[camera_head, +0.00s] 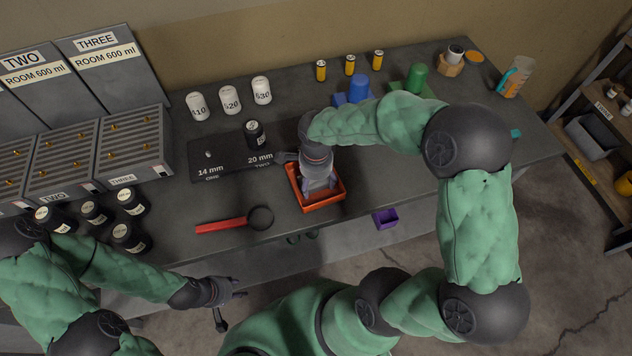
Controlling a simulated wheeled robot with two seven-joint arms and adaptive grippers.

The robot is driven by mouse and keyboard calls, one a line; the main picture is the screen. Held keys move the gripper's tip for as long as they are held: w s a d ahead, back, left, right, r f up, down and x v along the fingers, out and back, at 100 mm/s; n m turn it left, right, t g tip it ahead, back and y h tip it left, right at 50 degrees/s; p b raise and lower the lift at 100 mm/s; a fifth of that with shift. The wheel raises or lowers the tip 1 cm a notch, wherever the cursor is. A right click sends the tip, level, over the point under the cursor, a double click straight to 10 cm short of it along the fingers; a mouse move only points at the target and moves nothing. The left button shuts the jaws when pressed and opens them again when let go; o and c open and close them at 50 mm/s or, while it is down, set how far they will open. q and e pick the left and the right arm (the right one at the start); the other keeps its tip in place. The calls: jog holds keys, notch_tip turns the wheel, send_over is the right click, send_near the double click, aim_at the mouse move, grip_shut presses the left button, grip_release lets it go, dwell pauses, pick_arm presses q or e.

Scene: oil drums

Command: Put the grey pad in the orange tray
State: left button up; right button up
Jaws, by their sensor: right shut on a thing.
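The orange tray (322,204) sits on the dark grey table, a little right of the middle. My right gripper (318,186) points down into the tray from above. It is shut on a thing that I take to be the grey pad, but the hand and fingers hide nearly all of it. I cannot tell whether the pad touches the tray floor. My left gripper (233,301) is low in front of the table edge, with its fingers apart and empty.
A red-handled magnifier (222,224) lies left of the tray. White jars (231,99) and dark jars (130,237) stand left.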

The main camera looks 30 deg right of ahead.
jog(key=shift+f, duration=0.15)
jog(key=o, duration=1.3)
jog(key=shift+r, duration=0.45)
notch_tip(320, 180, up, 12)
jog(key=p, duration=0.2)
jog(key=shift+f+p, duration=0.25)
jog(key=shift+p, duration=0.05)
